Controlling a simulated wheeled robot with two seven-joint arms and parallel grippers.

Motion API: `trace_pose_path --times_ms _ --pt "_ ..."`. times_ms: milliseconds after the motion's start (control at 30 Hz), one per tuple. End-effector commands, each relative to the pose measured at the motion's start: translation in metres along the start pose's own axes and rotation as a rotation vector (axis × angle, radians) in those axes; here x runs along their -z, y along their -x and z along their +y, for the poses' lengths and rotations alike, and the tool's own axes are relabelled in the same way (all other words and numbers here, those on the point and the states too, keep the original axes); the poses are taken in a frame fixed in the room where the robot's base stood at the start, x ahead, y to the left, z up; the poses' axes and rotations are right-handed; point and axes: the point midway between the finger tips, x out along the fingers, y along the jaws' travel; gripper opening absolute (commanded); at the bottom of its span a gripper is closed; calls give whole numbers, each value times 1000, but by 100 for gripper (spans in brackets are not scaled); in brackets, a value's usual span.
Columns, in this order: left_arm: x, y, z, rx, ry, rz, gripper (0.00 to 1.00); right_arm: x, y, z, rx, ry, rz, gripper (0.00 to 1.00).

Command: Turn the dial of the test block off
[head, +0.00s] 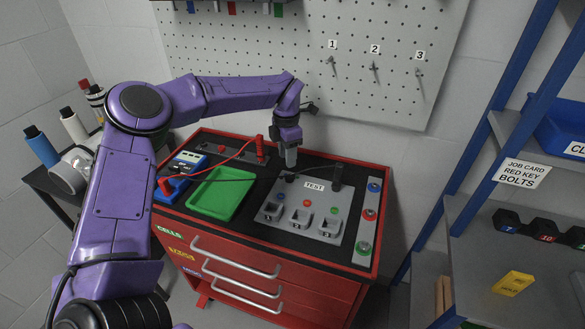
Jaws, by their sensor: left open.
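The test block (283,221) is a grey panel with a white TEST label, set in the top of the red cabinet. My left gripper (291,162) points down just above the block's back left corner. A small dark part (288,178) shows right under the fingertips; I cannot tell whether it is the dial, which way it is set, or whether the fingers touch it. A black post (336,177) stands at the block's back right. My right gripper is not in view.
A green tray (218,197) and a blue meter (178,172) with red and black leads lie left of the block; the leads pass near my gripper. A strip of coloured buttons (369,214) is at the right. A pegboard (300,60) rises behind.

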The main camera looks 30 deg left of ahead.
Motion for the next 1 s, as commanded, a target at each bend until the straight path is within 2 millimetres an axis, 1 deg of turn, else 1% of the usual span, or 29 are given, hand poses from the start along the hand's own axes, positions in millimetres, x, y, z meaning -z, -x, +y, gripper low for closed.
trace_pose_path --times_ms 33,100,200,300,433,667,767,800,1000 --pt "0 -11 0 3 0 6 40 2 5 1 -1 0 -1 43" --pt "-1 -28 1 3 0 7 40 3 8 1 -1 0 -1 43" --pt "-3 -49 1 3 -1 8 40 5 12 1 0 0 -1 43" --pt "-4 -65 1 2 -2 7 40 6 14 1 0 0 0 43" --pt "-5 -75 1 2 -2 5 40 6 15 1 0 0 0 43" --pt "-6 -76 1 1 -3 4 40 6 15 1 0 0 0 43" --pt "-6 -76 1 1 -3 4 11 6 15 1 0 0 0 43" --pt "-6 -76 1 1 -3 4 0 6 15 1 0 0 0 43" --pt "-6 -76 1 1 -4 4 0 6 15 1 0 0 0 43"
